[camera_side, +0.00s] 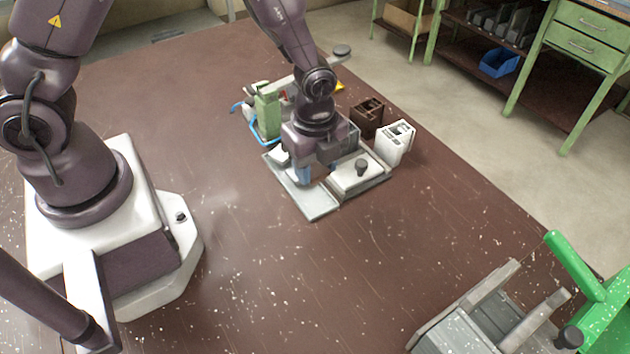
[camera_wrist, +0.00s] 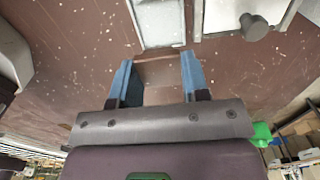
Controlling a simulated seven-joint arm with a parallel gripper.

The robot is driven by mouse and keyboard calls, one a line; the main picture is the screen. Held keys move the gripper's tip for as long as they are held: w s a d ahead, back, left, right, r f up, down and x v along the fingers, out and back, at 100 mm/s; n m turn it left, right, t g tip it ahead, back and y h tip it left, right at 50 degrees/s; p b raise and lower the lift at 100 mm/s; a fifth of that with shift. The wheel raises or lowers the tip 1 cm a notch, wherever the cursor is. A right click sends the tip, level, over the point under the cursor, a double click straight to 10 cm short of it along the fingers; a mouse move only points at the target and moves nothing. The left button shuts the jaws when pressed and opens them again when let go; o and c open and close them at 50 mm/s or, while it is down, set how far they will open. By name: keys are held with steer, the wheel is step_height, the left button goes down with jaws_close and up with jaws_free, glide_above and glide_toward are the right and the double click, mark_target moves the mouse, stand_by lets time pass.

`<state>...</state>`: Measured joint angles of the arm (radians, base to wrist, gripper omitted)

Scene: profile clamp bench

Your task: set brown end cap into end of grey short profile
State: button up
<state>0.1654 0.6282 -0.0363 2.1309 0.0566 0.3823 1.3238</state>
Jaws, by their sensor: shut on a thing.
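My gripper (camera_side: 304,174) is low over the front left part of the clamp fixture, with its blue fingers pointing down. In the wrist view its two blue fingers (camera_wrist: 157,72) stand apart, with a thin brown piece (camera_wrist: 157,58) spanning between their tips. It looks like the brown end cap, though it nearly matches the table in colour. The side view hides it behind the fingers. I cannot clearly make out the grey short profile; my wrist covers the middle of the fixture. Whether the brown piece touches anything in the fixture cannot be told.
The fixture has a pale front plate (camera_side: 317,206) and a block with a dark knob (camera_side: 361,166). A green upright (camera_side: 267,110) stands at its back left. A grey-green device (camera_side: 470,325) sits front right.

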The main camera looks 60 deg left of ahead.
step_height(320, 180, up, 3)
steer(key=shift+a+f, duration=0.15)
steer(key=shift+f, duration=0.05)
steer(key=shift+w+a+f, duration=0.25)
steer(key=shift+w+a, duration=0.95)
steer(key=shift+w, duration=0.55)
steer(key=shift+w+a+f, duration=0.25)
steer(key=shift+w+a, duration=1)
steer(key=shift+w, duration=0.45)
steer(key=shift+w+a+f, duration=0.25)
steer(key=shift+w+a, duration=0.95)
steer(key=shift+w, duration=0.55)
steer(key=shift+f, duration=0.45)
steer(key=o, duration=1.4)
steer(key=shift+o, duration=0.2)
